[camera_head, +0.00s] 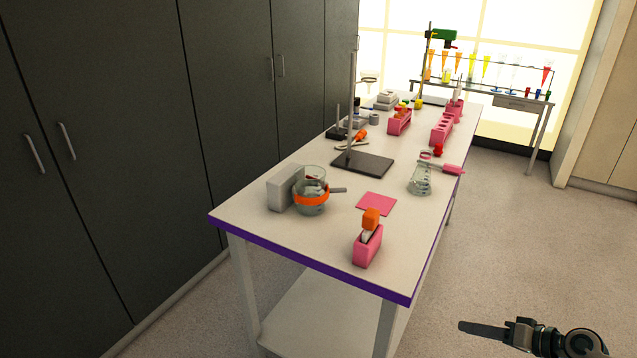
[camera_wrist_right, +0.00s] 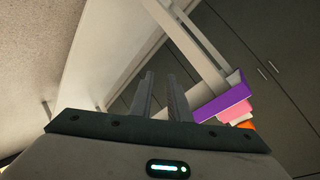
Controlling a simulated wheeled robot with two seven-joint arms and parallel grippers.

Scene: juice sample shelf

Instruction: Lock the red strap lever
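A glass vessel (camera_head: 311,176) stands near the front left of the table, with an orange-red strap (camera_head: 311,199) around it. A short grey lever-like piece (camera_head: 339,190) sticks out from the strap to the right. I cannot tell whether it is locked. My right gripper (camera_head: 463,326) is low at the lower right, beyond the table's near edge and well apart from the vessel. In the right wrist view its two fingers (camera_wrist_right: 161,75) stand apart with nothing between them. My left gripper is not in view.
A grey block (camera_head: 285,190) stands beside the vessel. The table (camera_head: 290,240) also holds a pink mat (camera_head: 376,204), a pink holder (camera_head: 367,246) with an orange-topped item, a stand base (camera_head: 362,163) and a flask (camera_head: 420,181). Dark cabinets (camera_head: 90,150) line the left. Floor at right is clear.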

